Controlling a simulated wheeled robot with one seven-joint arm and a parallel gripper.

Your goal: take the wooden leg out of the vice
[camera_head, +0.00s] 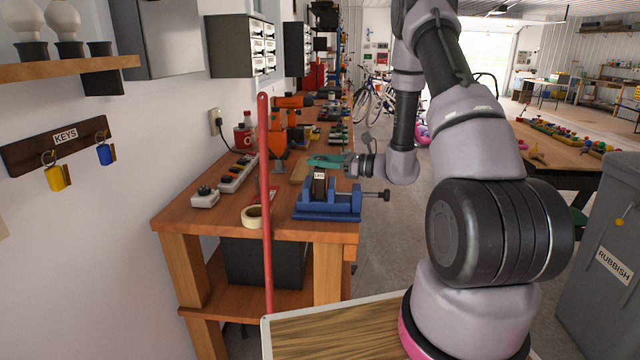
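The blue vice (318,213) stands near the front right end of the wooden workbench, with its screw handle to the right. A dark upright piece with a small white label, apparently the wooden leg (319,190), stands between the jaws. My gripper (318,160) reaches in from the right, just behind and above the leg in the picture. Its teal fingers point left. I cannot tell whether they touch the leg or whether they are open, as they are small and seen from the side.
A red pole (264,200) stands in front of the bench. A tape roll (252,216), a power strip (238,173) and orange tools (293,102) are on the workbench (190,216). A grey rubbish bin (606,250) is at the right. Open floor lies beyond my arm.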

